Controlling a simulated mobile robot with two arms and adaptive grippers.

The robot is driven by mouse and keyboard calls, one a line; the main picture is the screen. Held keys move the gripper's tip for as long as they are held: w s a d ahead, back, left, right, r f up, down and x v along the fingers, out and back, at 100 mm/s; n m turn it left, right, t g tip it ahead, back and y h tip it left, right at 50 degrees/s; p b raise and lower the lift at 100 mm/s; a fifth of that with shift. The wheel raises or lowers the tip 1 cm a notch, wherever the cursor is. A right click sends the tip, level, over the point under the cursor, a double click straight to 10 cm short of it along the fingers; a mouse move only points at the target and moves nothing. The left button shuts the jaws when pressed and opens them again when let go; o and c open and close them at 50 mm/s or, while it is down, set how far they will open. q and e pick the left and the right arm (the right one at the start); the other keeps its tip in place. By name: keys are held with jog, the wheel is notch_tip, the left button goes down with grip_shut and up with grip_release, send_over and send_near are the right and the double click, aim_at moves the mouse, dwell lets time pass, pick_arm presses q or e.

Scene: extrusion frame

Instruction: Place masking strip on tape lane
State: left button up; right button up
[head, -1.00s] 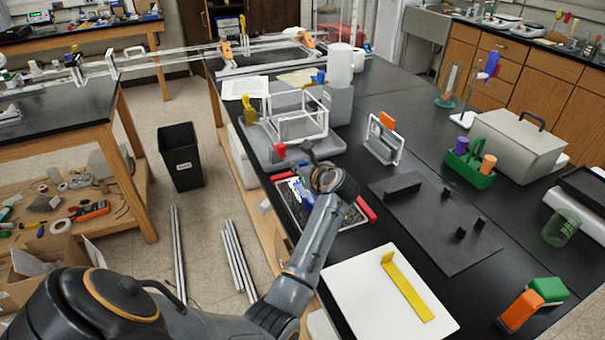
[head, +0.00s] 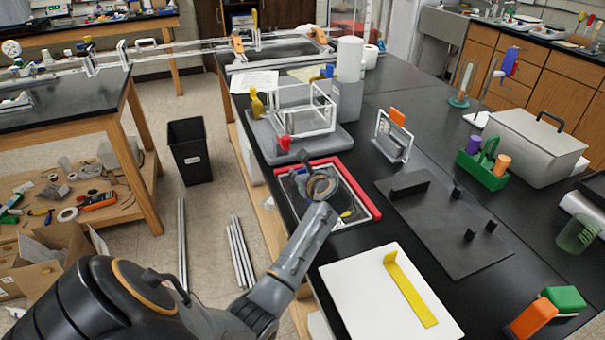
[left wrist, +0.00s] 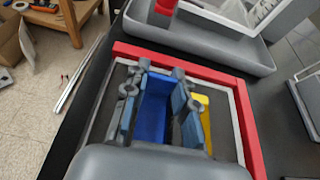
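A red-rimmed tray (head: 372,206) lies on the black bench. My left gripper (left wrist: 160,88) is low over it, with its two fingers apart. In the left wrist view a blue piece (left wrist: 155,110) lies between the fingers; I cannot tell whether they touch it. A yellow piece (left wrist: 203,101) shows right of the fingers. In the head view my left wrist hides most of the tray's contents. A yellow strip (head: 410,292) with a raised end lies on a white board (head: 350,297). I cannot tell which piece is the masking strip. My right gripper is not in view.
A grey tray with a white wire frame (head: 305,110) stands behind the red-rimmed tray. To the right are a dark plate with upright blocks (head: 445,222), a green caddy (head: 480,173) and a grey box (head: 533,150). Orange and green blocks (head: 545,310) lie at front right.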

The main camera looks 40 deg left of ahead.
pick_arm(q)
jog(key=o, duration=0.4)
jog(key=shift+c, duration=0.2)
jog(key=shift+o, duration=0.4)
jog(key=shift+w+d, duration=0.2)
jog(key=shift+d, duration=0.05)
jog(key=shift+s+r, duration=0.1)
jog(key=shift+r, duration=0.2)
jog(key=b+v, duration=0.1)
jog(key=v, duration=0.9)
jog(key=shift+s+d+f, duration=0.1)
jog(key=shift+s+d, duration=0.1)
jog(key=shift+d, duration=0.1)
jog(key=shift+s+d+r, duration=0.3)
jog(key=shift+d+r, duration=0.05)
jog(key=shift+d, duration=0.15)
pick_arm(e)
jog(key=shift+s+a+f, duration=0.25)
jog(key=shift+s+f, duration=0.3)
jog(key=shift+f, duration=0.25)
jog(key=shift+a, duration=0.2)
pick_arm(q)
jog(key=shift+f, duration=0.1)
